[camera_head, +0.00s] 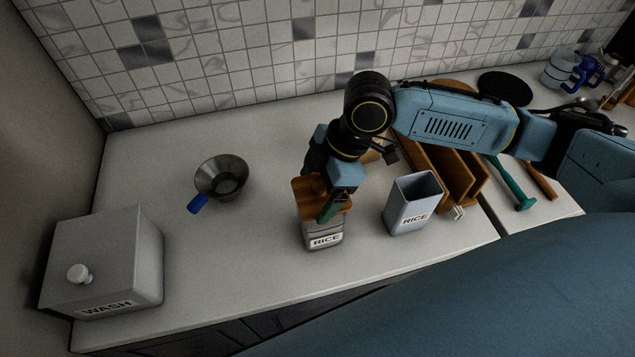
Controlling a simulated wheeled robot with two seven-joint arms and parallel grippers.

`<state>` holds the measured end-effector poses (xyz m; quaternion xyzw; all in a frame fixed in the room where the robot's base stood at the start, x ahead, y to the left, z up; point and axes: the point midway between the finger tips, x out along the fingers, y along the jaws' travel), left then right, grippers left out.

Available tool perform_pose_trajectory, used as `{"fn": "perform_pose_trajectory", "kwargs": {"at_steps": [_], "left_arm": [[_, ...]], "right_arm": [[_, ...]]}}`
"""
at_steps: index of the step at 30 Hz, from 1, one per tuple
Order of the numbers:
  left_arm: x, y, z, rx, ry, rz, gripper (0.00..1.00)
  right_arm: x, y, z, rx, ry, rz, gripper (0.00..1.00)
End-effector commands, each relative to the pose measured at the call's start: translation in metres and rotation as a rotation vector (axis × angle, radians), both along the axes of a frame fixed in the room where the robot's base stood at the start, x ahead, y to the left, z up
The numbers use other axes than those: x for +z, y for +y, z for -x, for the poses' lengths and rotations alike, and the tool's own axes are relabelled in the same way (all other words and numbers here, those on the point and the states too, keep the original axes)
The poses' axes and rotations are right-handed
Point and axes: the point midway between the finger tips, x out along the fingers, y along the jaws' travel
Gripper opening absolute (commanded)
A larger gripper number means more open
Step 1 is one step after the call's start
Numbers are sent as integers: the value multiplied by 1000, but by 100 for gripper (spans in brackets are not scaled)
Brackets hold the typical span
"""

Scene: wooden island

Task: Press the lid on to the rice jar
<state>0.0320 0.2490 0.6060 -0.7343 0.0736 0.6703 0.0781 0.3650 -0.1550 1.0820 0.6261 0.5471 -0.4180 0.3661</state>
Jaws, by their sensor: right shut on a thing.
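A clear jar (322,241) with a white RICE label stands upright near the counter's front edge. A brown wooden lid (303,197) is at the jar's mouth; I cannot tell whether it is fully seated. My right gripper (325,205) comes down from above and is shut on the lid, hiding part of it. An open grey square container (397,215), also labelled RICE, stands to the right of the jar, apart from it. My left gripper is out of view.
A grey WASH box (120,260) stands at the far left. A dark sieve or funnel with a blue handle (222,177) lies behind the jar to the left. A wooden rack (462,180) and a green-handled tool (512,185) are to the right. Counter between box and jar is clear.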

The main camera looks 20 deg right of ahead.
Motion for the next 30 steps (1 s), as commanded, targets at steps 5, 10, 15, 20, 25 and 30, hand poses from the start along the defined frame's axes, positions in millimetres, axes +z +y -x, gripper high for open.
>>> {"fn": "perform_pose_trajectory", "kwargs": {"at_steps": [5,10,15,20,25,30], "left_arm": [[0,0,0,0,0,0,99],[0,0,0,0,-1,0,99],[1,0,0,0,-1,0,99],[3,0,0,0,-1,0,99],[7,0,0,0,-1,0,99],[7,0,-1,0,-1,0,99]], "right_arm": [[0,0,0,0,0,-1,64],[0,0,0,0,0,-1,64],[0,0,0,0,0,-1,64],[-2,0,0,0,1,-1,64],[-4,1,1,0,2,-1,64],[-5,0,0,0,1,-1,64]]}}
